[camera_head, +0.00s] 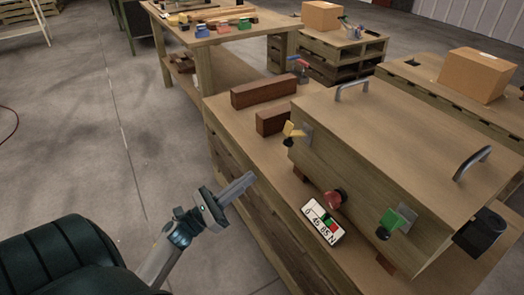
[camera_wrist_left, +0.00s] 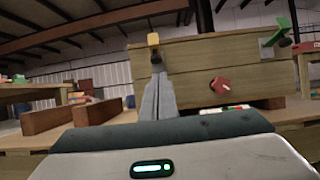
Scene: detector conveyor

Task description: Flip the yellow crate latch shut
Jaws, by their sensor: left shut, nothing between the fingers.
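The yellow latch (camera_head: 291,131) is on the front face of the wooden crate (camera_head: 340,172), near its left end. It sticks out from a grey plate; I cannot tell its exact angle. It also shows in the left wrist view (camera_wrist_left: 153,40), just above my fingertips in the picture. My left gripper (camera_head: 250,178) is shut and empty, in front of the crate and below and left of the yellow latch, apart from it in the head view. In the left wrist view its fingers (camera_wrist_left: 158,78) point toward the crate. My right gripper is not in view.
A green latch (camera_head: 398,219) and a red knob (camera_head: 335,199) are on the crate front. A display panel (camera_head: 322,221) lies before it. Brown blocks (camera_head: 263,91) sit left of the crate on the pallet table (camera_head: 224,103).

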